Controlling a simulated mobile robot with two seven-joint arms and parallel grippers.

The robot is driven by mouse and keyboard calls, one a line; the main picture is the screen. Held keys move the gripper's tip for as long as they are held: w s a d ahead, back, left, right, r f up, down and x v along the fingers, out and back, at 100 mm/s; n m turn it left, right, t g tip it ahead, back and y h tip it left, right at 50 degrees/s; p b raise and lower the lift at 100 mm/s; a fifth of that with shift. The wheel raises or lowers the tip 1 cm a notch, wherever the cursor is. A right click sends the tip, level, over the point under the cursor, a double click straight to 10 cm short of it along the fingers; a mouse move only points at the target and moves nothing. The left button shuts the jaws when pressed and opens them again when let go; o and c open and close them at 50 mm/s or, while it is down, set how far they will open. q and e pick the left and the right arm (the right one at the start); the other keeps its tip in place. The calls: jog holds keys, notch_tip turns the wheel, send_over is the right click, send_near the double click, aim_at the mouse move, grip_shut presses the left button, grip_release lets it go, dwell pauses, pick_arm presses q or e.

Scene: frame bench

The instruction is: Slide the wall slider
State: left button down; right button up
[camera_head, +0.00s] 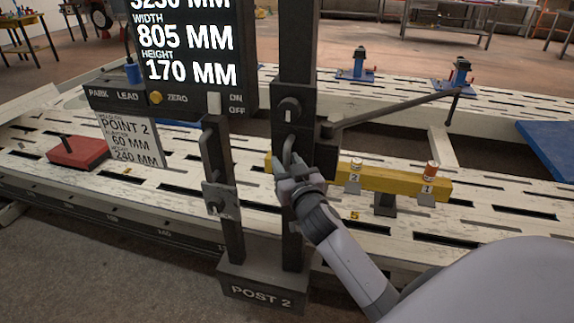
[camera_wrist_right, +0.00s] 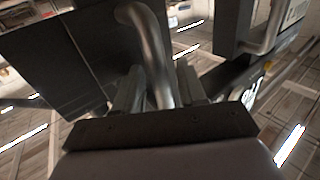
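The wall slider (camera_head: 291,115) is a dark carriage on a tall upright post, with a knob above and a curved metal handle (camera_head: 287,146) below. The handle also shows as a bent grey bar in the right wrist view (camera_wrist_right: 152,45). My right gripper (camera_head: 289,168) is at the handle's lower part. In the right wrist view its two fingers (camera_wrist_right: 161,88) stand close on either side of the bar and look shut on it. Exact contact is hard to see. My left gripper is in neither view.
A dark arm (camera_head: 395,108) reaches right from the slider. A second post (camera_head: 219,180) with its own handle stands close left, below a display (camera_head: 190,45). A yellow beam (camera_head: 400,181) with two numbered pieces lies behind my right gripper. A red block (camera_head: 77,152) lies left.

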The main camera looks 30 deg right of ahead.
jog(key=shift+f, duration=0.1)
jog(key=shift+s+a+f, duration=0.1)
jog(key=shift+s+a, duration=0.05)
jog(key=shift+s, duration=0.25)
jog(key=v, duration=0.6)
jog(key=shift+s+b, duration=0.15)
jog(key=shift+b, duration=0.15)
jog(key=s+a+f+n+g+y+p, duration=0.1)
jog(key=s+a+f+n+g+y, duration=0.1)
jog(key=s+a+f, duration=0.4)
jog(key=s+a+f+n+g+y+p, duration=0.2)
jog(key=s+a+f+g+y, duration=0.3)
jog(key=s+f, duration=0.8)
jog(key=shift+s+a+f+n, duration=0.15)
jog(key=shift+a+f+n, duration=0.4)
jog(key=shift+a+n, duration=0.2)
